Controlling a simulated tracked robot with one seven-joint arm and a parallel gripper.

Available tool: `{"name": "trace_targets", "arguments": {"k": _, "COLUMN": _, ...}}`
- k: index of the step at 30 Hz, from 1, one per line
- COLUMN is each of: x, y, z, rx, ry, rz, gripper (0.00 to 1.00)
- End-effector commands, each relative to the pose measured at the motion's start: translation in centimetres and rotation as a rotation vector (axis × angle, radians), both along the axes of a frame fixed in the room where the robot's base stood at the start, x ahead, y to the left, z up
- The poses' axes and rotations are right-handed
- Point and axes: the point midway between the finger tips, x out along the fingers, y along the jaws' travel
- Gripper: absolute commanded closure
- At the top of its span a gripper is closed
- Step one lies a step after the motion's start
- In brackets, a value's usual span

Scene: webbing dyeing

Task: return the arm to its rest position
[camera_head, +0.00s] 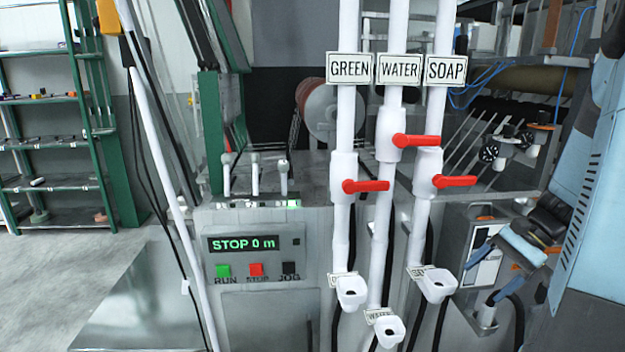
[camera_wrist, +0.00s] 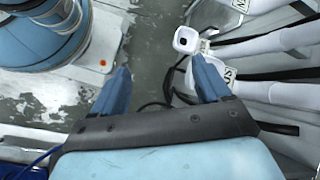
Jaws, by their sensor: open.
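My gripper (camera_head: 488,277) is at the lower right in the head view, just right of the soap spout (camera_head: 437,283). Its blue fingers point left and down. In the wrist view my gripper (camera_wrist: 160,82) is open, its two blue fingers spread apart with nothing held between them. White spouts (camera_wrist: 186,41) show beyond and to the right of the fingers there. My arm comes in from the right edge of the head view, bent.
Three white pipes, labelled GREEN (camera_head: 349,68), WATER (camera_head: 399,68) and SOAP (camera_head: 445,70), carry red lever handles (camera_head: 415,141). A control panel (camera_head: 250,243) reads STOP 0 m. Green shelving (camera_head: 85,120) stands at the far left, with open floor (camera_head: 60,280) before it.

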Motion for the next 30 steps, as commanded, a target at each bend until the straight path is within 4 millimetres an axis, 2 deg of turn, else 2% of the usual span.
{"name": "trace_targets", "arguments": {"k": 3, "x": -0.4, "y": 2.2, "z": 1.9, "rx": -0.093, "ry": -0.049, "rz": 0.096, "gripper": 0.23}}
{"name": "trace_targets", "arguments": {"k": 12, "x": -2.1, "y": 6.6, "z": 6.0, "rx": -0.313, "ry": -0.186, "rz": 0.321, "gripper": 0.23}}
{"name": "trace_targets", "arguments": {"k": 21, "x": -4.6, "y": 10.3, "z": 9.7, "rx": -0.520, "ry": -0.364, "rz": 0.524, "gripper": 0.23}}
{"name": "trace_targets", "arguments": {"k": 30, "x": -7.5, "y": 13.0, "z": 13.1, "rx": -0.707, "ry": -0.576, "rz": 0.701, "gripper": 0.23}}
